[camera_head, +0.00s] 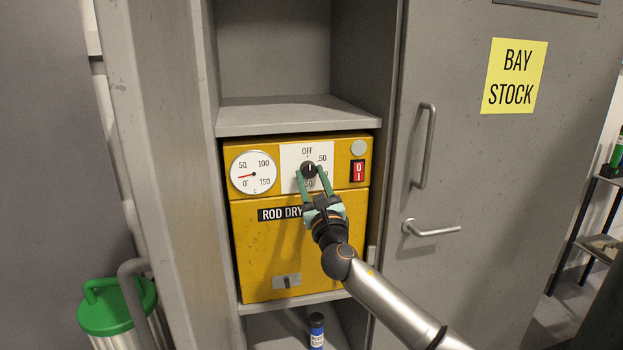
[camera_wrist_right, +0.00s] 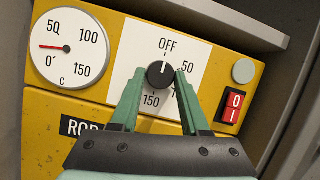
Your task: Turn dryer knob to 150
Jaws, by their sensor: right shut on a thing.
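The dryer is a yellow box (camera_head: 290,250) on a shelf of a grey cabinet. Its round black knob (camera_head: 308,169) sits on a white dial plate (camera_head: 290,157); it also shows in the wrist view (camera_wrist_right: 160,76). The white mark on the knob points up towards OFF. The label 150 (camera_wrist_right: 151,100) is at the lower left of the knob, and 50 is at the upper right. My right gripper (camera_head: 310,173) has its green fingers closed on either side of the knob. The fingers hide part of the plate, including most of the lower right label. My left gripper is not in view.
A gauge (camera_head: 254,172) left of the dial reads near 0. A red switch (camera_head: 357,170) and a pale round button (camera_head: 358,147) are on the right. A shelf (camera_head: 295,114) overhangs the dryer. A cabinet door with handles (camera_head: 427,146) stands to the right.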

